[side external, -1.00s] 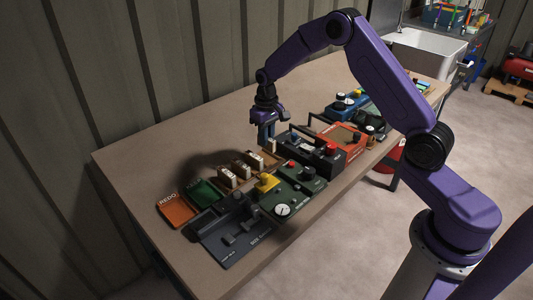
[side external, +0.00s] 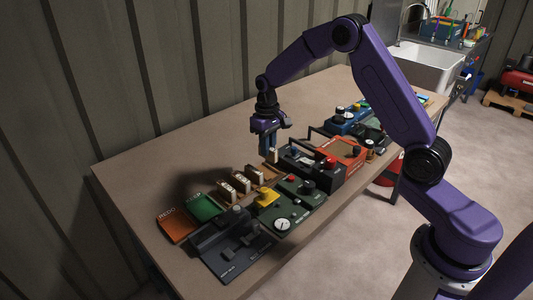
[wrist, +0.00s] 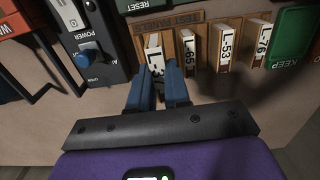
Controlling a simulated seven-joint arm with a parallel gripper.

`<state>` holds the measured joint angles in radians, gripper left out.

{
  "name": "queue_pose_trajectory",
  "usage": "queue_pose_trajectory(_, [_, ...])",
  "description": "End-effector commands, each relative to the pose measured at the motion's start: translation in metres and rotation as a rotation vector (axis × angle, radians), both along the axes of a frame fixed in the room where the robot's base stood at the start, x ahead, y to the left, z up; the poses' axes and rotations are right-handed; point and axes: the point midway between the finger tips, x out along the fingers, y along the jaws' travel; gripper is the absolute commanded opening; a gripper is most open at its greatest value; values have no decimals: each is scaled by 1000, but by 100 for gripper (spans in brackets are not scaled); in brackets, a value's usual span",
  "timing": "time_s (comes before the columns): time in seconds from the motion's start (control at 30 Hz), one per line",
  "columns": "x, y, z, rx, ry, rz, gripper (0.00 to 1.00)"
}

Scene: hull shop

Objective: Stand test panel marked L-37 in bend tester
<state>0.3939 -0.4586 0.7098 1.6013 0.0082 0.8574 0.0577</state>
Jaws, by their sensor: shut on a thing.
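A pale test panel (wrist: 154,61) stands at the left end of the wooden rack in the wrist view. Its label reads "L-3"; the last character is hidden by my fingers. My gripper (wrist: 157,85) is shut on this panel, one blue finger on each side. In the side view my gripper (side external: 269,146) points down over the rack's far end, with the panel (side external: 273,156) showing beside the fingers. The panel seems still in its slot. A dark grey bench device (side external: 228,247), seemingly the bend tester, lies at the near left; its lettering is too small to read surely.
Panels L-65 (wrist: 189,50), L-53 (wrist: 224,44) and L-76 (wrist: 260,43) stand in the same rack. Green KEEP (side external: 205,208) and orange REDO (side external: 176,225) trays lie left. A green gauge unit (side external: 296,203) and black power box (side external: 310,160) line the front. Bare bench lies behind the rack.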

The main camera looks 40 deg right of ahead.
Motion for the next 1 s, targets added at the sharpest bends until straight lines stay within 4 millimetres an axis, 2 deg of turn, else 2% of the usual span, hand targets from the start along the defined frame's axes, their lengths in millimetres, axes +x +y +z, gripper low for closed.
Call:
queue_pose_trajectory(0.3, [-85,40,8,4,114,3,0])
queue_pose_trajectory(0.5, [-126,50,10,-2,166,1,0])
queue_pose_trajectory(0.6, [-135,53,11,-4,178,1,0])
queue_pose_trajectory(0.77, [-140,53,6,-5,184,0,0])
queue_pose_trajectory(1.0, [-140,53,-15,-5,186,-2,0])
